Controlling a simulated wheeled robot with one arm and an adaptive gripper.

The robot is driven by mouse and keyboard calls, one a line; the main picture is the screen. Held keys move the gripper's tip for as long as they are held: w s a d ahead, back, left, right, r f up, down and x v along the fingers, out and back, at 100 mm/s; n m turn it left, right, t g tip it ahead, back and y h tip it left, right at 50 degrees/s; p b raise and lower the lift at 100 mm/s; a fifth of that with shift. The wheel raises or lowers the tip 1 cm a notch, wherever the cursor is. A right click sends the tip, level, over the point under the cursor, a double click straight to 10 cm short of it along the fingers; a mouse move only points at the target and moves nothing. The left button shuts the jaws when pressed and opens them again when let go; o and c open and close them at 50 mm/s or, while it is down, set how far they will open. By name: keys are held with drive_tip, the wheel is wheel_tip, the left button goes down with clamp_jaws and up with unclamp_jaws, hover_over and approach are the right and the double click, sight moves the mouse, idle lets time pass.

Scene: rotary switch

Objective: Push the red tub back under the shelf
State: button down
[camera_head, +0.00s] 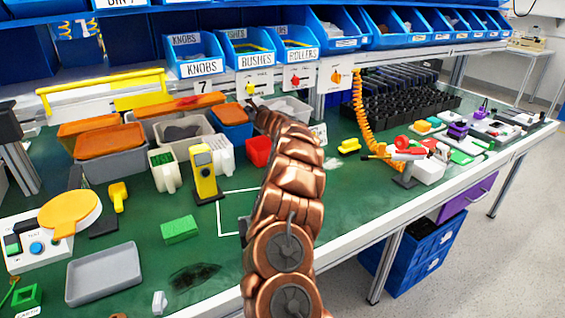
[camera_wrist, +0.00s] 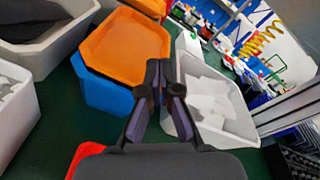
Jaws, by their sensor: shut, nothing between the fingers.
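The red tub (camera_head: 258,151) is small and stands on the green bench top, just left of my arm in the head view. In the wrist view only a red part of it (camera_wrist: 84,156) shows at the lower left, mostly hidden by my gripper's body. My gripper (camera_wrist: 164,72) is shut and empty. Its fingertips lie beyond the red tub, between a blue tub with an orange lid (camera_wrist: 128,42) and a white tub (camera_wrist: 222,118). In the head view my gripper (camera_head: 252,104) is small and partly hidden by my arm. The shelf (camera_head: 400,50) with blue bins runs above the back of the bench.
White bottles (camera_head: 222,155), a yellow meter (camera_head: 204,172) and grey tubs (camera_head: 110,155) stand left of the red tub. A coiled orange hose (camera_head: 362,115) hangs at the right. A white-outlined patch (camera_head: 232,212) of bench in front of the red tub is clear.

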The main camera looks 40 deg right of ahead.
drive_tip(key=s+a+r+n+y+b, duration=0.15)
drive_tip(key=a+n, duration=0.25)
drive_tip(key=a, duration=0.4)
drive_tip(key=a+r+n+y+b, duration=0.1)
drive_tip(key=a+r+n+y, duration=0.15)
drive_tip(key=a+n, duration=0.35)
drive_tip(key=s+a+m+g, duration=0.1)
drive_tip(key=s+m+g, duration=0.15)
drive_tip(key=s, duration=0.25)
drive_tip(key=s+d+f+m+g+h, duration=0.1)
drive_tip(key=s+d+f+m+g, duration=0.15)
drive_tip(key=s+d+m, duration=0.35)
drive_tip(key=s+d+f+m+g+h+b, duration=0.15)
drive_tip(key=s+f+m, duration=0.25)
drive_tip(key=s, duration=0.5)
drive_tip(key=s+d+f+m+g, duration=0.1)
drive_tip(key=s+d+f+m, duration=0.3)
drive_tip(key=s, duration=0.3)
drive_tip(key=x, duration=0.9)
drive_tip(key=shift+w+d+r+b, duration=0.15)
drive_tip(key=shift+d+b, duration=0.15)
drive_tip(key=shift+d, duration=0.05)
drive_tip(key=shift+w+d+r, duration=0.1)
drive_tip(key=shift+w+d, duration=0.15)
drive_tip(key=shift+w, duration=0.35)
drive_tip(key=shift+w+d, duration=0.2)
drive_tip(key=shift+w, duration=0.45)
drive_tip(key=shift+w+d, duration=0.15)
drive_tip(key=shift+w, duration=0.55)
drive_tip(key=shift+r, duration=0.1)
